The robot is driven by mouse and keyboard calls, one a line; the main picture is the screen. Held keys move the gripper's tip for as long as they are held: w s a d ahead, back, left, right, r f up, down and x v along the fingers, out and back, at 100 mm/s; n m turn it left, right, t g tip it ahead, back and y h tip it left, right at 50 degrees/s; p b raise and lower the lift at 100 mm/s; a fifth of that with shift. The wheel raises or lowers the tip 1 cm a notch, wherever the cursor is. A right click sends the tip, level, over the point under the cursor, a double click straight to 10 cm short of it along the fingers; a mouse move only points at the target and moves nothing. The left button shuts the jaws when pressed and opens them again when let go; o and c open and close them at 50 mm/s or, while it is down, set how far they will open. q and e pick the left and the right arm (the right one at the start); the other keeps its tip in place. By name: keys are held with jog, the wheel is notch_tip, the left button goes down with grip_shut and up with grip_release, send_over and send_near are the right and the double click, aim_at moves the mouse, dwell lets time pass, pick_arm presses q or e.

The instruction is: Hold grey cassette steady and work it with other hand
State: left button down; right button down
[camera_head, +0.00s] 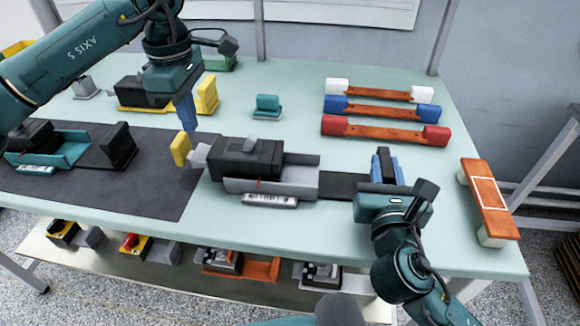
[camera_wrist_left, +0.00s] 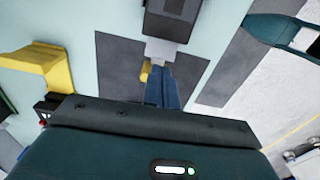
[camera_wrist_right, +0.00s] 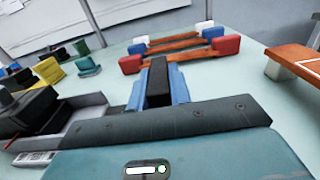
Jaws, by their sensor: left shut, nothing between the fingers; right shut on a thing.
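The grey cassette (camera_head: 300,180) lies at mid-table, with a black body (camera_head: 250,160) in its grey cradle and a white label in front. A grey piece (camera_head: 200,156) with a yellow tab (camera_head: 181,149) is at its left end. My left gripper (camera_head: 189,128) is shut and empty at this end; its blue fingertips (camera_wrist_left: 162,75) overlap the tab and grey piece in the left wrist view, contact unclear. My right gripper (camera_head: 385,160) is shut on a black upright block (camera_wrist_right: 157,82) at the right end, beyond a dark flat strip (camera_head: 345,186). The fingers partly hide the block.
A teal cassette (camera_head: 68,152) lies left on the dark mat (camera_head: 130,190). A small teal block (camera_head: 267,104) and several orange bars with coloured ends stand behind. An orange-topped piece (camera_head: 484,185) is at right. More units sit on the shelf below. The front table edge is close.

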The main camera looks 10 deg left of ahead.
jog(key=c, duration=1.2)
grip_release()
